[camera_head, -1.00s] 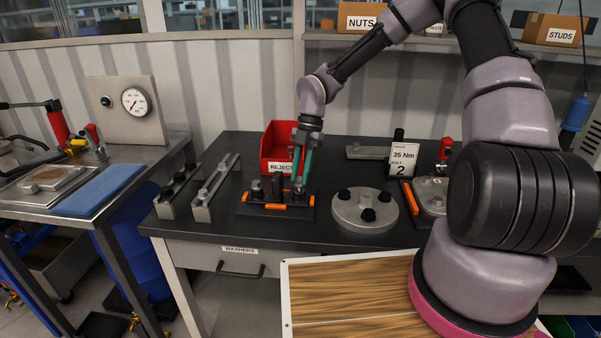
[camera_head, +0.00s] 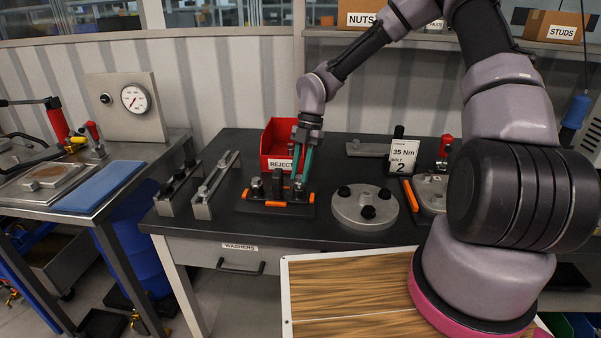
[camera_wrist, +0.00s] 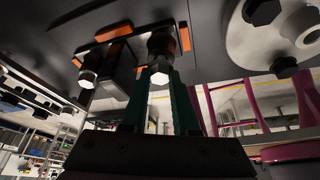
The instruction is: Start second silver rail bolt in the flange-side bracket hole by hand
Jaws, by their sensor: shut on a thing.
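My gripper (camera_head: 301,168), with green fingers, points down at the right end of a dark fixture with orange strips (camera_head: 277,204) on the bench. In the wrist view, my gripper (camera_wrist: 160,92) is shut on a silver hex-headed bolt (camera_wrist: 160,77), which lines up with a dark round part of the fixture. Whether its thread is in a hole is hidden. Another bolt with a bright hex head (camera_wrist: 87,79) stands in the fixture to the left. It appears at the fixture's left side in the head view (camera_head: 257,184).
A red REJECT bin (camera_head: 278,143) stands just behind the fixture. A round grey flange (camera_head: 364,209) with black bolts lies to its right. Two metal rails (camera_head: 215,186) lie to the left. A 35 Nm card (camera_head: 403,156) stands at the right.

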